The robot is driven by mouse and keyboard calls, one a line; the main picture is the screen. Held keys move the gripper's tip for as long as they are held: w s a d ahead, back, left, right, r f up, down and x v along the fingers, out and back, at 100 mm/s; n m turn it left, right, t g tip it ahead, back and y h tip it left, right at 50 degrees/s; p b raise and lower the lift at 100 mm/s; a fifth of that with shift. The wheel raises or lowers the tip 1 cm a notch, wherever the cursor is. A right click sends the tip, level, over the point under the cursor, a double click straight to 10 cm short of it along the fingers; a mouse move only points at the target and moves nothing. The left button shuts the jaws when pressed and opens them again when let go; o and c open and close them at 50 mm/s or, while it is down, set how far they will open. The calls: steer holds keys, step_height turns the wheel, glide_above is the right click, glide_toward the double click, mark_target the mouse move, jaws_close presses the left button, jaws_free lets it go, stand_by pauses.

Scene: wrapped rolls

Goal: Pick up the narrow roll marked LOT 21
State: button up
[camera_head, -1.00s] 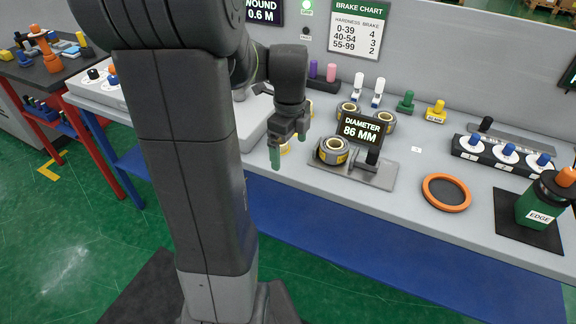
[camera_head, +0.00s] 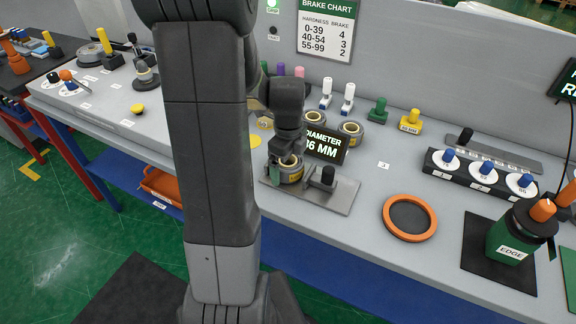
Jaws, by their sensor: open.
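A small grey roll with a yellow label (camera_head: 290,176) sits on the metal plate of the diameter gauge (camera_head: 332,199). My gripper (camera_head: 284,166) is open and low over this roll, with its green-tipped fingers at the roll's sides. I cannot tell whether they touch it. Two similar rolls stand behind on the bench: one roll (camera_head: 314,119) behind the gauge display and one roll (camera_head: 350,132) to its right. Lot markings are too small to read, so I cannot tell which roll is LOT 21. My arm hides part of the bench.
The gauge display (camera_head: 323,145) and a black post (camera_head: 327,177) stand close to the gripper. An orange ring (camera_head: 410,217) lies on the bench at right, near the green EDGE container (camera_head: 511,236). Bench space between gauge and ring is clear.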

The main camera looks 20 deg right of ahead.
steer(key=shift+r, duration=0.1)
steer(key=c, duration=1.3)
